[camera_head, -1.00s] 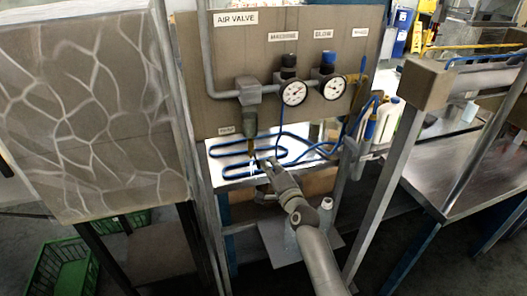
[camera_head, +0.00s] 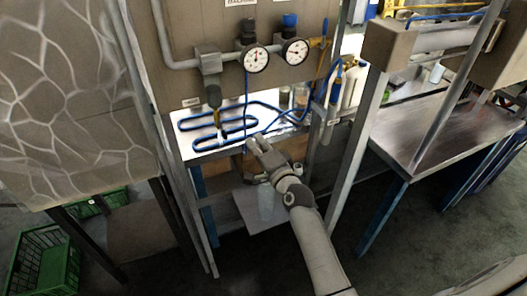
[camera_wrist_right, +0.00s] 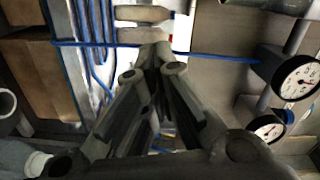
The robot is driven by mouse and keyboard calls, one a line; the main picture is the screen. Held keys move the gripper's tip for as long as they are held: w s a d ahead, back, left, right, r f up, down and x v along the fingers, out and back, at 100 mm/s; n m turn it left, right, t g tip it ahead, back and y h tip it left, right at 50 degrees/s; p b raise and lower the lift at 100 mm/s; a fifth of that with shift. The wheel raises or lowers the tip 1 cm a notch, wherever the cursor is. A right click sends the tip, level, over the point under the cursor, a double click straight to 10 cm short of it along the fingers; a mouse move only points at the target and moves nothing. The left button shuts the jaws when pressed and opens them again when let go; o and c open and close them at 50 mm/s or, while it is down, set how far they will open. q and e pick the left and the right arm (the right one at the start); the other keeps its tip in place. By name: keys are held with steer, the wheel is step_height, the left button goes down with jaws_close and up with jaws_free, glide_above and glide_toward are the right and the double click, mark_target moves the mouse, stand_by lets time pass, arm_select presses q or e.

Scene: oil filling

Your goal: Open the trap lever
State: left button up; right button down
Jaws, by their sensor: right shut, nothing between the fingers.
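The trap hangs under the pipe on the air valve panel. My left gripper is not in view.
Two gauges (camera_head: 256,59) are on the panel (camera_head: 180,85). Blue hose (camera_head: 190,122) loops over a bright tray below. A steel table (camera_head: 425,150) is at right. Green crates (camera_head: 42,265) lie at lower left.

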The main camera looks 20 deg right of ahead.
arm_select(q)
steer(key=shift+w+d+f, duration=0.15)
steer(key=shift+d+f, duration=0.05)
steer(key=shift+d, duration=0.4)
arm_select(e)
steer(key=shift+s+d, duration=0.25)
steer(key=shift+s, duration=0.75)
steer(key=shift+s+d, duration=0.2)
steer(key=shift+s, duration=0.8)
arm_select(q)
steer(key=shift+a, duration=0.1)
